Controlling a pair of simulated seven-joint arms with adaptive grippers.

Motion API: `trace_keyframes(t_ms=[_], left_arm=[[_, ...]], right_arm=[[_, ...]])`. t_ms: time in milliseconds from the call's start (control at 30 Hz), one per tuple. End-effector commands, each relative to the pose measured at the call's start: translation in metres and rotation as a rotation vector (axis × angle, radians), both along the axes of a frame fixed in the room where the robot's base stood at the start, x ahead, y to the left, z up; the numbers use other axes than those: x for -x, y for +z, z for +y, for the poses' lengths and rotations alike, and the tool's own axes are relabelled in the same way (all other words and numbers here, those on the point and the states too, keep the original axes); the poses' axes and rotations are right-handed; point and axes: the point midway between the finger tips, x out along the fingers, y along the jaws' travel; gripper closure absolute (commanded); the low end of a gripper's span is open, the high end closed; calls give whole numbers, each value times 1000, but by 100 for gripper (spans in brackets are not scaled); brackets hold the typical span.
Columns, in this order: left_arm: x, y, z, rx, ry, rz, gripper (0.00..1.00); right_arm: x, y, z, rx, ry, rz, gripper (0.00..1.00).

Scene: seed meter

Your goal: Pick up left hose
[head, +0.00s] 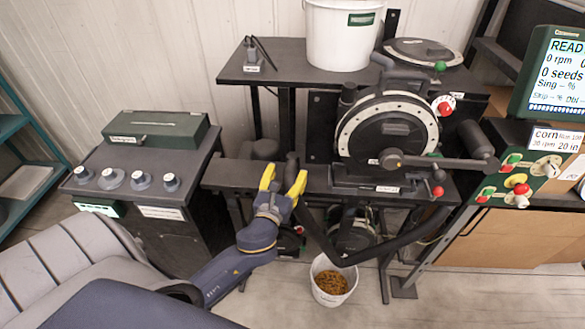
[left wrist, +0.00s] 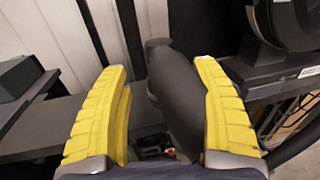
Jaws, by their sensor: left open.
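My left gripper (head: 282,182) is open, its two yellow fingers pointing up at the front edge of the seed meter's bench. The left hose (head: 318,232) is a thick black tube that hangs below the bench and curves to the right; its upper end rises by the yellow fingers. In the left wrist view the dark tube (left wrist: 175,95) stands between the open fingers (left wrist: 165,120), nearer the right finger. I cannot tell whether it touches that finger. The lower part of the hose is hidden there. My right gripper is not in view.
The seed meter (head: 388,135) with its round disc stands on the bench to the right. A white bucket of seeds (head: 331,281) is on the floor below. A black cabinet with knobs (head: 140,180) stands left. A control panel (head: 535,165) and screen (head: 553,75) are at right.

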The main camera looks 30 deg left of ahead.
Motion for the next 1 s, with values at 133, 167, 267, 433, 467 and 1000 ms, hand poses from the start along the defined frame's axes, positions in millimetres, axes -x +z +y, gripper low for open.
trace_keyframes(t_ms=[133,167,267,433,467,1000], left_arm=[[-8,1,2,-1,0,-2,36],[-11,1,3,-1,0,-2,36],[-23,1,6,-1,0,-3,36],[-42,1,10,1,-1,-1,36],[-44,1,11,0,-1,-1,36],[-51,1,13,0,0,0,51]], right_arm=[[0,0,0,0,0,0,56],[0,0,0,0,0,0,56],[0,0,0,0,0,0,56],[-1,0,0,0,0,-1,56],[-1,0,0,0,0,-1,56],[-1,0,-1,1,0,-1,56]])
